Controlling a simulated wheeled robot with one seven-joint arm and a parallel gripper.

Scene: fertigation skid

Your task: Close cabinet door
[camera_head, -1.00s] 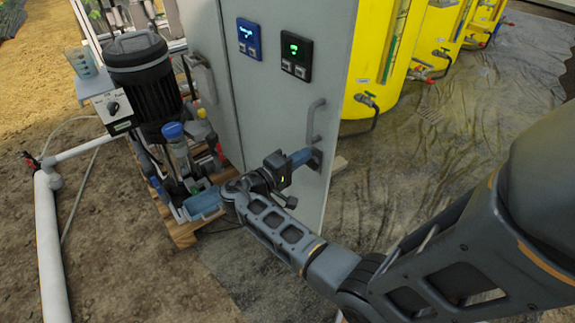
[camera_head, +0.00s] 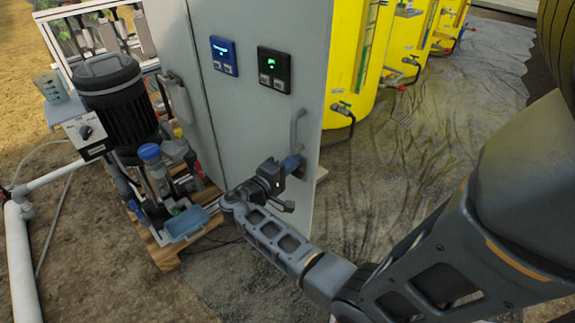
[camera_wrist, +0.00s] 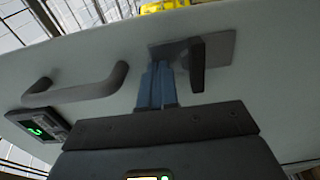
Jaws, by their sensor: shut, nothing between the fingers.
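The cabinet door (camera_head: 262,120) is a tall light-grey panel carrying two small displays. Its bar handle (camera_head: 297,128) is near the right edge, and it shows at the left in the wrist view (camera_wrist: 85,90). Below the handle is a dark latch lever (camera_wrist: 197,65) on a square plate (camera_wrist: 219,47). My gripper (camera_head: 291,163) is at the door's face, just below the bar handle. In the wrist view its blue fingers (camera_wrist: 158,72) are together and empty, with their tips beside the latch. I cannot tell whether they touch the door. How far the door stands open is unclear.
A black pump motor (camera_head: 115,100) and small fittings stand on a wooden pallet (camera_head: 170,250) left of the door. A white pipe (camera_head: 20,250) runs along the left. Yellow tanks (camera_head: 350,60) stand behind on the right. The ground sheet (camera_head: 420,170) is largely clear there.

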